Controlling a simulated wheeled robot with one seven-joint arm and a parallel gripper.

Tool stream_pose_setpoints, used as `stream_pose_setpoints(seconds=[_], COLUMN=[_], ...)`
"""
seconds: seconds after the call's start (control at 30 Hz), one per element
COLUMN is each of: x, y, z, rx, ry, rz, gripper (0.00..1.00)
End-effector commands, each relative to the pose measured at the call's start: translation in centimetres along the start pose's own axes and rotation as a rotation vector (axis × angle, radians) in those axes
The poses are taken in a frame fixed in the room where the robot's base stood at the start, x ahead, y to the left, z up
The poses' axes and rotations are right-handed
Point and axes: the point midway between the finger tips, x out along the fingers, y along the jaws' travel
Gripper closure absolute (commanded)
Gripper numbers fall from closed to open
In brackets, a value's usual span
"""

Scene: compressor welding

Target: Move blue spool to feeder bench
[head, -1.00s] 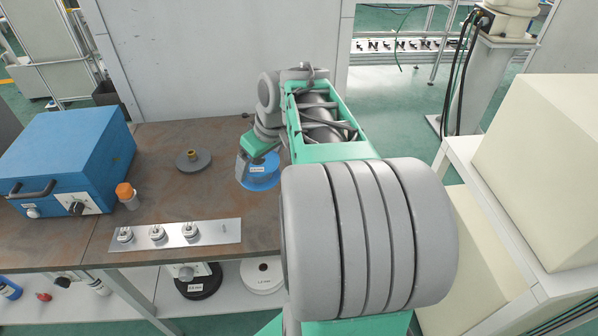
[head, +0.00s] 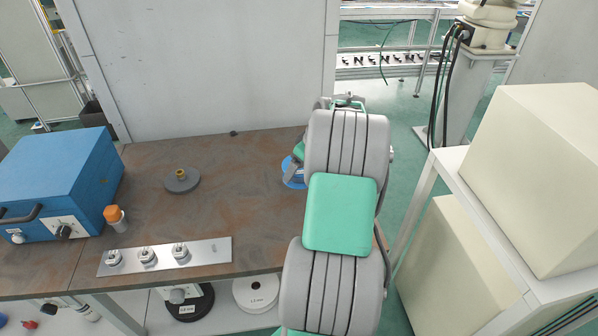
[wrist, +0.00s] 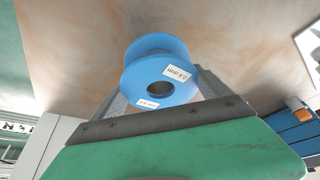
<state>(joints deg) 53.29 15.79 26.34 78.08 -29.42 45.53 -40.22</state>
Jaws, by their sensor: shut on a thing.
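The blue spool (wrist: 150,62) with white labels and a dark centre hole is between the fingers of my gripper (wrist: 160,90) in the wrist view. The gripper is shut on it. In the head view only a small part of the blue spool (head: 292,178) shows at the right end of the brown bench (head: 235,200); my arm hides the rest and most of the gripper. I cannot tell its height above the bench top. Which bench is the feeder bench is not marked.
On the brown bench are a grey disc with a brass hub (head: 181,180), a metal plate with several fittings (head: 165,257), an orange-capped bottle (head: 115,217) and a blue box (head: 62,185). Black (head: 188,300) and white spools (head: 256,293) lie below. Cream boxes (head: 535,170) stand right.

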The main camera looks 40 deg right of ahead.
Motion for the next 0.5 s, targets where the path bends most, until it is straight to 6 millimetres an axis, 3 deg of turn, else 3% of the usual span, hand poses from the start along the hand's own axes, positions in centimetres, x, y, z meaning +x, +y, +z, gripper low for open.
stream_pose_setpoints(seconds=[0.27, 0.5], x=[3.2, 3.5], y=[0.5, 0.6], z=[1.0, 1.1], rx=[0.000, -0.001], ry=[0.002, 0.002], rz=[0.001, 0.003], gripper=[0.81, 0.81])
